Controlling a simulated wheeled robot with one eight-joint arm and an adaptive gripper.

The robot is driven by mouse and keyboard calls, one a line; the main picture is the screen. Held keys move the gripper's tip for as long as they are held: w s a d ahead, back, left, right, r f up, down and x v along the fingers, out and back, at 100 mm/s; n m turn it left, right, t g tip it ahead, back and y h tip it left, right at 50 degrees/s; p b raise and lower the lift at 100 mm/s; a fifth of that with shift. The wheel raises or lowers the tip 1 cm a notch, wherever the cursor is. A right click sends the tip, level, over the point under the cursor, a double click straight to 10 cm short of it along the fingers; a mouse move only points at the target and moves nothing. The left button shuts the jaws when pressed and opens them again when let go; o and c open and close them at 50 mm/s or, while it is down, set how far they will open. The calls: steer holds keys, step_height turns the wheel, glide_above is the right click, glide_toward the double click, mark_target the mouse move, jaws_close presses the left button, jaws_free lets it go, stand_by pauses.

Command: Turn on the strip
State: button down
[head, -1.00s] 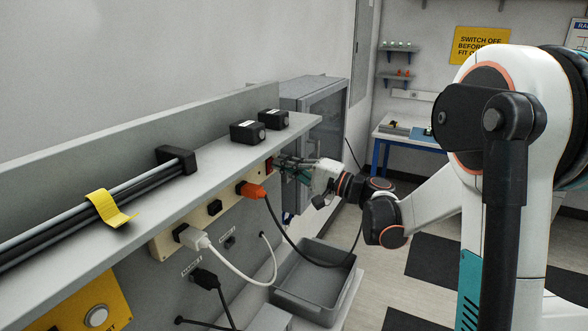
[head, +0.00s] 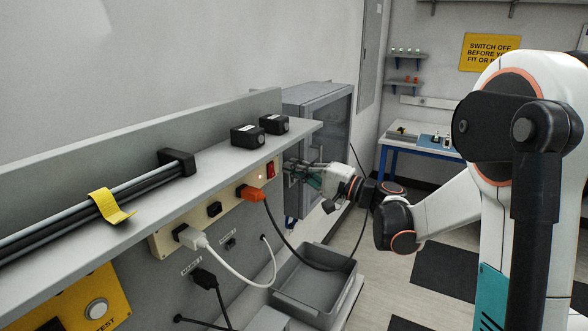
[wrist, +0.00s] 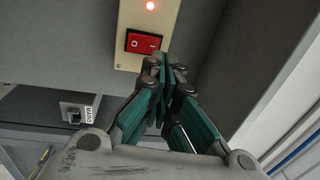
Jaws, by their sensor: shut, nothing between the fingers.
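The power strip (head: 228,207) is a long beige bar under the shelf, with a white plug (head: 190,237) and an orange plug (head: 250,192) in it. Its red rocker switch (head: 271,169) is at the far end; it also shows in the wrist view (wrist: 144,42). A small red light (wrist: 151,5) beside the switch is lit, and its glow shows in the head view too. My gripper (head: 290,165) is shut and empty, just off the switch. In the wrist view its fingertips (wrist: 165,66) are just below the switch's lower right, apparently apart from it.
The shelf (head: 225,150) overhangs the strip and carries two black boxes (head: 248,134). A grey cabinet (head: 325,125) stands behind my gripper. Cables hang over a grey tray (head: 310,285) below.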

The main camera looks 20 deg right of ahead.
steer(key=s+d+r+p, duration=0.1)
steer(key=s+d, duration=0.6)
steer(key=shift+d+p, duration=0.15)
steer(key=shift+p, duration=0.15)
steer(key=shift+s+r, duration=0.1)
steer(key=shift+r, duration=0.05)
